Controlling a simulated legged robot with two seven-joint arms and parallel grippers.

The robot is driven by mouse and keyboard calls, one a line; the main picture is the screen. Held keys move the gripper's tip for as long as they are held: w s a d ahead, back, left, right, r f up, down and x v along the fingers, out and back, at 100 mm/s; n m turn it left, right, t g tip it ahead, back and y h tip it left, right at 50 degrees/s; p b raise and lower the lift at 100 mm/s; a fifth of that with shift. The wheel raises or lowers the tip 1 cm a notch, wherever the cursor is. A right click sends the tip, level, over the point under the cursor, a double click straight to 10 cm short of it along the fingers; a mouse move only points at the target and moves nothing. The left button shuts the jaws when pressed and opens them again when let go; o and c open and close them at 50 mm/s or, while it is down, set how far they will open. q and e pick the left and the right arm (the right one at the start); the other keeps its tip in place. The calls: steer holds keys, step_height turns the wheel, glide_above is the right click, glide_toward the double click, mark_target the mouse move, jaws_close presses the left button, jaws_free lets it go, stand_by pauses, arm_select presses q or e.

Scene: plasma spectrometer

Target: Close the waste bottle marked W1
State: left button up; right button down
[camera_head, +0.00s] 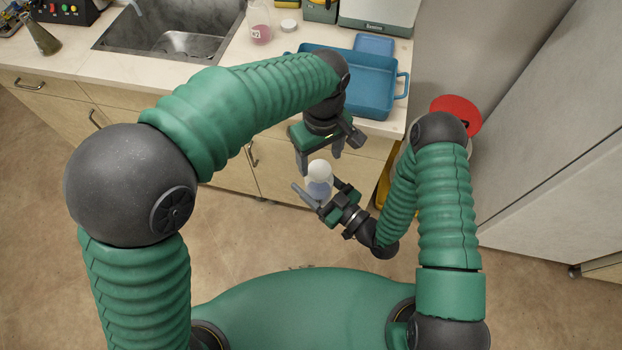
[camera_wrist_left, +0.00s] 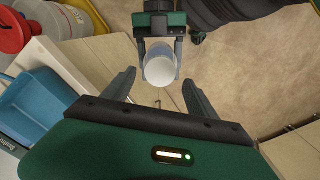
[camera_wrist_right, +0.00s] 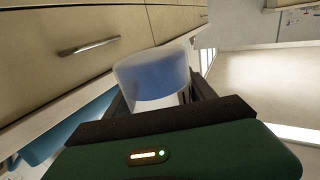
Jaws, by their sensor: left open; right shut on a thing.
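A small translucent bottle (camera_head: 319,189) with bluish contents and a round white top is held in my right gripper (camera_head: 322,192). It stands roughly upright, in the air in front of the counter. Its white top (camera_wrist_left: 160,71) faces the left wrist camera; I cannot tell whether this is a seated lid. The right wrist view shows the bottle's side (camera_wrist_right: 153,78) between the fingers. No marking on it is readable. My left gripper (camera_head: 322,153) is open and empty above the bottle, its fingers apart and clear of the top.
A pink-filled bottle (camera_head: 260,24) with a label stands on the counter, with a loose white lid (camera_head: 289,26) beside it. A blue tray (camera_head: 365,88) lies near the counter's right end. A sink (camera_head: 178,40) is at the left. A red-lidded bin (camera_head: 458,112) stands right of the counter.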

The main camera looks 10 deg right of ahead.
mark_target(320, 168)
arm_select(q)
steer(key=shift+f, duration=1.9)
jaws_close()
steer(key=m, duration=0.5)
steer(key=shift+m, duration=0.4)
steer(key=m, duration=0.3)
steer(key=shift+m, duration=0.3)
steer(key=m, duration=0.3)
steer(key=shift+w, duration=0.1)
steer(key=m, duration=0.5)
steer(key=shift+o, duration=0.7)
jaws_free()
